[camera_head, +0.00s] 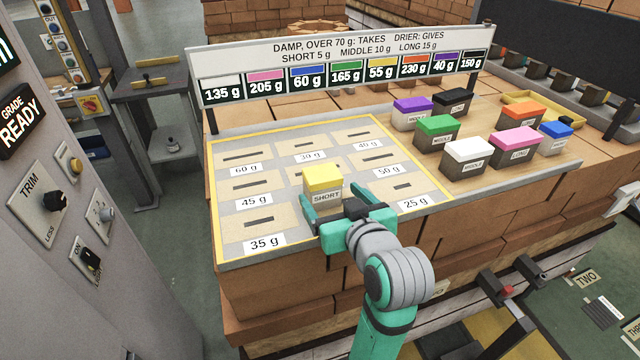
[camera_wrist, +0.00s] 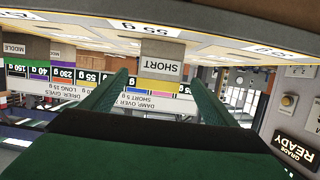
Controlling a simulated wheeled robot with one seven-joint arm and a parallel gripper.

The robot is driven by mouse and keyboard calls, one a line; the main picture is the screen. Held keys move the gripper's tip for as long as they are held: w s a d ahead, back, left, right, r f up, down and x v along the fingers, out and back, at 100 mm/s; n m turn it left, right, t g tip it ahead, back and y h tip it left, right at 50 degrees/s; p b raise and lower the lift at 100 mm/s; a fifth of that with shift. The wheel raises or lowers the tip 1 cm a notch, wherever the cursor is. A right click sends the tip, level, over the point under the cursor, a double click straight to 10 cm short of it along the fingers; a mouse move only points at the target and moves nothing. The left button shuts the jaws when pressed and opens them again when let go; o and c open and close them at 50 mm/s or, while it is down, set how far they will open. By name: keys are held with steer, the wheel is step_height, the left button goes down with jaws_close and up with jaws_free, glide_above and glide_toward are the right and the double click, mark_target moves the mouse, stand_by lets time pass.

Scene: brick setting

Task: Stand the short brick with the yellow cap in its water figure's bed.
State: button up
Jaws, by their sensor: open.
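The short brick with the yellow cap (camera_head: 323,179) stands upright in the front row's middle bed of the pale board (camera_head: 222,258). Its grey body reads SHORT, and it shows upside down in the wrist view (camera_wrist: 160,56). My gripper (camera_head: 338,196) is open at the brick's near side, a finger toward each side. In the wrist view my gripper (camera_wrist: 160,76) shows gaps between both fingers and the brick. Bed labels include 35 g (camera_head: 264,243) and 25 g (camera_head: 415,203).
A sign board (camera_head: 340,62) at the back pairs cap colours with weights; yellow has 55 g. Several capped bricks, including a green one (camera_head: 437,129) and a white one (camera_head: 468,153), stand right of the beds. The other visible beds are empty. A control panel (camera_head: 60,210) stands left.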

mark_target(323, 184)
steer(key=shift+w+a+f, duration=0.1)
steer(key=shift+w+f, duration=0.2)
steer(key=shift+w, duration=0.3)
steer(key=shift+x, duration=2.95)
steer(key=shift+r, duration=0.2)
steer(key=c, duration=1.7)
steer(key=shift+r, duration=0.1)
